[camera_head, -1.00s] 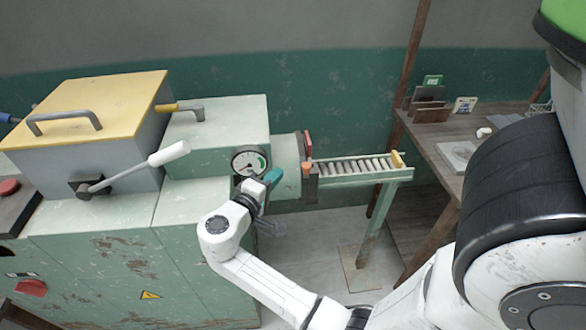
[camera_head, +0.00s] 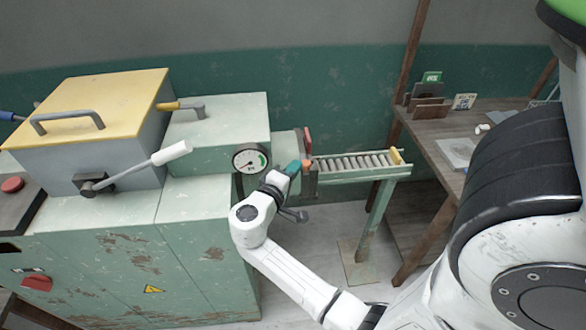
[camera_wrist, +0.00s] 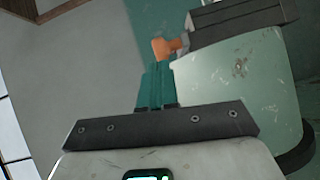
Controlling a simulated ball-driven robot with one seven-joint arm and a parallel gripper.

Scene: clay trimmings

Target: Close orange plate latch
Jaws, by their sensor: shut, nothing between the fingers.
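The orange latch (camera_head: 307,165) is a small knob on the near side of the dark end plate (camera_head: 310,181) of the machine's round outlet. In the wrist view the orange latch (camera_wrist: 168,46) sticks out from the dark plate (camera_wrist: 240,18), just beyond my fingertips. My gripper (camera_head: 295,166) has teal fingers and is just left of the latch in the head view. In the wrist view my gripper (camera_wrist: 157,66) is shut and empty, with its tips pointing at the latch. I cannot tell whether they touch it.
The green machine (camera_head: 150,235) with a pressure gauge (camera_head: 251,158) and a white-handled lever (camera_head: 170,154) stands at left. A roller conveyor (camera_head: 352,163) runs right from the outlet. A wooden bench (camera_head: 440,140) stands at right. The floor (camera_head: 315,235) in front is clear.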

